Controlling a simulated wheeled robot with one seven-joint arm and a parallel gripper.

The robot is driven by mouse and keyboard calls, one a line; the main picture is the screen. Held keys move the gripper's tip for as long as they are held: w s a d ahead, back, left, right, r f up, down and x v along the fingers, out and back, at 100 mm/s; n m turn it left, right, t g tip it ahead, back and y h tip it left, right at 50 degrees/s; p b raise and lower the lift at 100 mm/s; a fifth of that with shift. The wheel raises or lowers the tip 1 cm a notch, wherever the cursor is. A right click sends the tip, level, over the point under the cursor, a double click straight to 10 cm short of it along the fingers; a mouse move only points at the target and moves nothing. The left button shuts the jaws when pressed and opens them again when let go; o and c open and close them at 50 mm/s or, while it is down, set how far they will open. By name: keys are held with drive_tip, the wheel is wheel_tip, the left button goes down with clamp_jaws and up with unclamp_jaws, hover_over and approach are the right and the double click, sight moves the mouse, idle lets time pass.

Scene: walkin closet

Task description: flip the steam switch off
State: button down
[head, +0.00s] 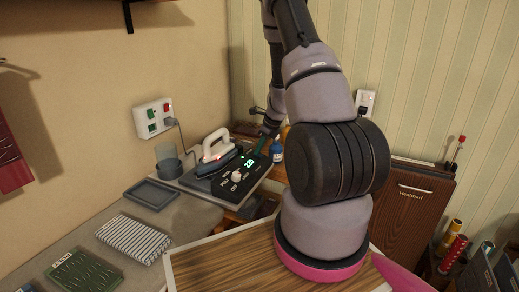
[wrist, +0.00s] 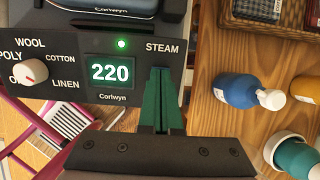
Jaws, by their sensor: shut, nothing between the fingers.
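The steam station (head: 232,181) is a dark unit on the counter with a white-handled iron (head: 217,149) resting on it. Its front panel (wrist: 72,90) carries a dial (wrist: 29,72), a green display (wrist: 110,72) reading 220 and a lit green light (wrist: 121,43). The word STEAM (wrist: 162,48) is printed at the panel's right end. My gripper (wrist: 160,72) has its green fingers shut together just below that word, over the panel's right end. The steam switch is hidden behind the fingers, so its position and any contact cannot be told.
A blue bottle (wrist: 236,91), a yellow bottle (wrist: 306,88) and a teal-and-white container (wrist: 293,154) stand right of the panel. A grey tray (head: 151,195) and a striped notebook (head: 133,238) lie left of the station. A wall socket (head: 153,118) is behind it.

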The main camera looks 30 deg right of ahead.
drive_tip(key=shift+s+f, duration=0.1)
drive_tip(key=shift+s+d+f, duration=0.2)
drive_tip(key=shift+s+d, duration=0.25)
drive_tip(key=shift+s, duration=0.15)
drive_tip(key=v, duration=1.4)
drive_tip(key=x, duration=0.4)
drive_tip(key=w+x, duration=0.1)
drive_tip(key=x, duration=0.9)
drive_tip(key=shift+w+a+r, duration=0.15)
drive_tip(key=shift+a+r, duration=0.2)
